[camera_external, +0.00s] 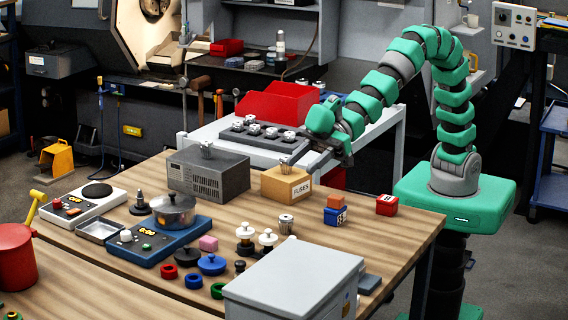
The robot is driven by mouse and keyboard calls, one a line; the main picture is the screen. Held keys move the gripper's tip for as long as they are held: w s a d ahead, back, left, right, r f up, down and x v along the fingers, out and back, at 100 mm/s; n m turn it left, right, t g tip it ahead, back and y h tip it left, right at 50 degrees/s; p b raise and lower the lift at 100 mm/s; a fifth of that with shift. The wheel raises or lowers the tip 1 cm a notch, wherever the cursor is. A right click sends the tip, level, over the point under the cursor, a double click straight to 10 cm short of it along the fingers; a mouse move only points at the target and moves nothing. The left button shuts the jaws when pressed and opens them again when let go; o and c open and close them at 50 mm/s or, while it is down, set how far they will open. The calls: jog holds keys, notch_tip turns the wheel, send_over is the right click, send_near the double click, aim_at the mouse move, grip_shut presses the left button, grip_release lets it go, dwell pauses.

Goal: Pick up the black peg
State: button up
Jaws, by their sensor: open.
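A small black piece (239,266) stands on the wooden table among coloured rings; it looks like the black peg, but is too small to tell for sure. My gripper (308,166) is open and empty, in the air near the wooden FUSES box (286,186). It is well above and to the right of the small black piece, and apart from it. The finger gap is seen at an angle.
A grey lidded box (293,283) stands at the table's front, close to the small black piece.

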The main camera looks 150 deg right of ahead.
send_near(270, 236)
jog(key=w+f, duration=0.1)
jog(key=w+d, duration=0.1)
jog(key=shift+w+d+f+m, duration=0.1)
jog(key=shift+w+f+m, duration=0.2)
jog(key=shift+w+f, duration=0.1)
jog(key=shift+b+x, duration=0.35)
jog(key=shift+x, duration=3.3)
jog(key=shift+r, duration=0.1)
jog(key=c, duration=0.7)
